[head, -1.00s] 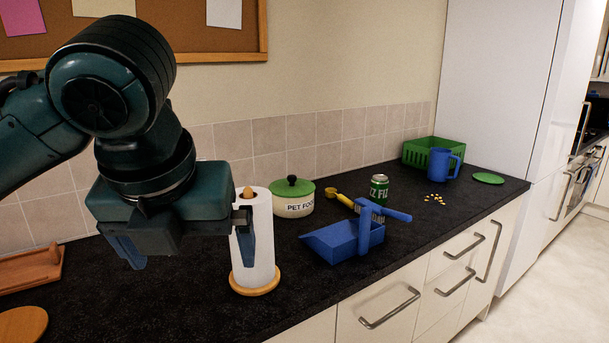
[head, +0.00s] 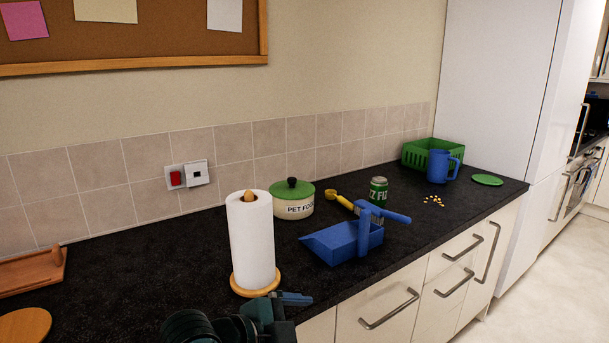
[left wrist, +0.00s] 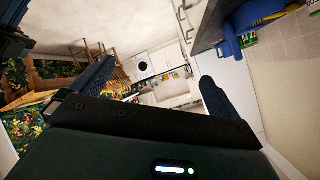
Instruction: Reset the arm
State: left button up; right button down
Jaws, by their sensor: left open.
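My left gripper (head: 290,299) shows at the bottom edge of the head view, low in front of the counter's front edge. Only part of it and a dark teal piece of my arm are in that view. In the left wrist view its two dark blue fingers (left wrist: 156,74) stand wide apart with nothing between them. It is open and empty, apart from everything on the counter as far as I can see. The paper towel roll (head: 252,240) stands upright on its wooden base just behind it in the head view. My right gripper is not in view.
The dark counter (head: 150,270) holds a blue dustpan (head: 340,242) with a brush, a pet food pot (head: 292,200), a green can (head: 378,190), a blue mug (head: 440,166) and a green basket (head: 418,150). Scattered yellow bits (head: 433,201) lie near the mug. Wooden items are at the left.

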pick_arm(q)
jog(key=s+a+f+n+t+y, duration=0.2)
jog(key=s+a+f+n, duration=0.5)
jog(key=f, duration=0.4)
jog(key=s+a+f+n+t+y, duration=0.2)
jog(key=s+a+f+n+y, duration=0.2)
jog(key=s+a+f+n, duration=0.3)
notch_tip(320, 180, down, 5)
jog(key=shift+s+a+r+n+p, duration=0.2)
jog(key=shift+s+n+p, duration=0.2)
jog(key=shift+s+n, duration=0.3)
jog(key=shift+w, duration=0.1)
